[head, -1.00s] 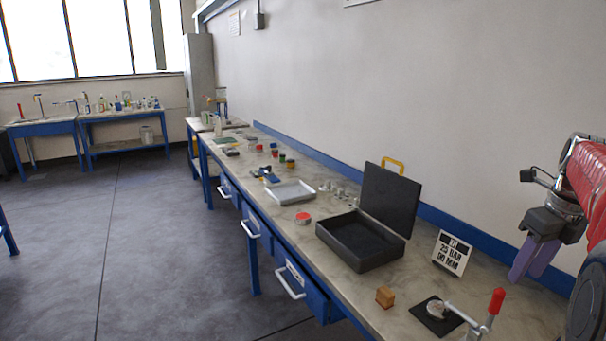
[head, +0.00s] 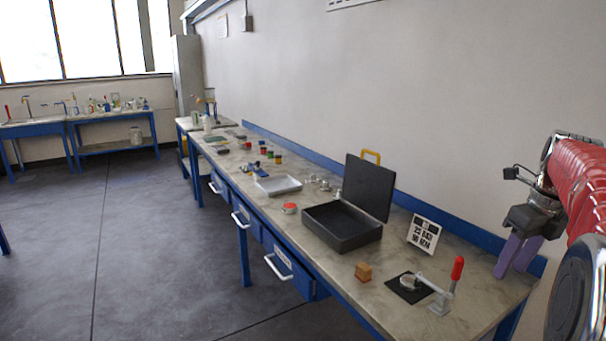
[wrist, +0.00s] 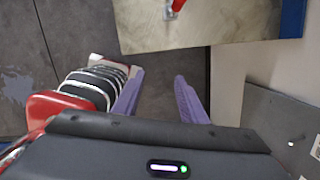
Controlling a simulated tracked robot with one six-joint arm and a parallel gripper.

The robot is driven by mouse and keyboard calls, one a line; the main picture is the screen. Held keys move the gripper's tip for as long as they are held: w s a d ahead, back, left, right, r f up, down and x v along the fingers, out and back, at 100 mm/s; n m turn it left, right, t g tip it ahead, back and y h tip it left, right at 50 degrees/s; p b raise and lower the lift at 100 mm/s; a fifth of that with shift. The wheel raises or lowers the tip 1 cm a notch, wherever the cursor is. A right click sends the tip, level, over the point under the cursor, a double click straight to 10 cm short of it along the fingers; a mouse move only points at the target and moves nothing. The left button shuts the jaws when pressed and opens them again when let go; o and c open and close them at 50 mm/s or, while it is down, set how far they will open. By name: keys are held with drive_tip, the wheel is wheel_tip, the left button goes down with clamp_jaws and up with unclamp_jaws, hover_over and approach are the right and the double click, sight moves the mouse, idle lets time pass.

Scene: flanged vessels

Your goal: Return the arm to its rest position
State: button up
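My arm (head: 580,185), with a red ribbed sleeve, is at the right edge of the head view. My gripper (head: 509,274) has two purple fingers that point down near the right end of the bench (head: 395,300). In the wrist view my gripper (wrist: 159,77) shows a clear gap between its fingers, with nothing held. There the fingers are over the floor, just beyond the bench edge (wrist: 215,32).
A clamp with a red handle (head: 457,268) stands near a black pad (head: 402,290) and a wooden block (head: 363,272). An open black case (head: 342,228) and a printed sign (head: 424,234) are behind. The wall (head: 470,100) is behind the bench. The floor at left is clear.

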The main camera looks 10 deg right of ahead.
wheel_tip(320, 180, down, 5)
drive_tip(key=s+a+n, duration=0.1)
drive_tip(key=s+n, duration=0.1)
drive_tip(key=n, duration=0.8)
drive_tip(key=s+a+f+n+t, duration=0.1)
drive_tip(key=s+a+n, duration=0.3)
drive_tip(key=a+n, duration=0.4)
drive_tip(key=s+a+f+n+t, duration=0.1)
drive_tip(key=s+a+n, duration=0.4)
drive_tip(key=a, duration=1)
drive_tip(key=s+a+f+n+t, duration=0.1)
drive_tip(key=s+a+n, duration=0.4)
drive_tip(key=a+n, duration=0.6)
drive_tip(key=shift+a+t, duration=0.2)
drive_tip(key=shift+t, duration=0.1)
